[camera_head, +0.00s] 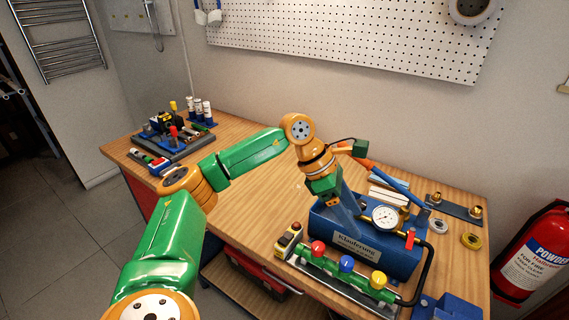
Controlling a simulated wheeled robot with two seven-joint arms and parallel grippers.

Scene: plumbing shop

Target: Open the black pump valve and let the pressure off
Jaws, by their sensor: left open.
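The pump is a blue box (398,262) with a printed label, standing on the wooden bench at the right. A round white-faced gauge (385,217) sits on its top. A red-handled part (410,238) shows beside the gauge, near a black hose (428,272) that curves down the pump's right side. I cannot make out a black valve knob for certain. My left gripper (336,203) is open above the pump's left end, left of the gauge. Its fingertips are hard to separate from the pump, so contact cannot be told. My right gripper is out of view.
Brass fittings stand on a dark plate (452,208) behind the pump. A blue handle (402,188) slants behind the gauge. The bench's (240,215) middle left is clear.

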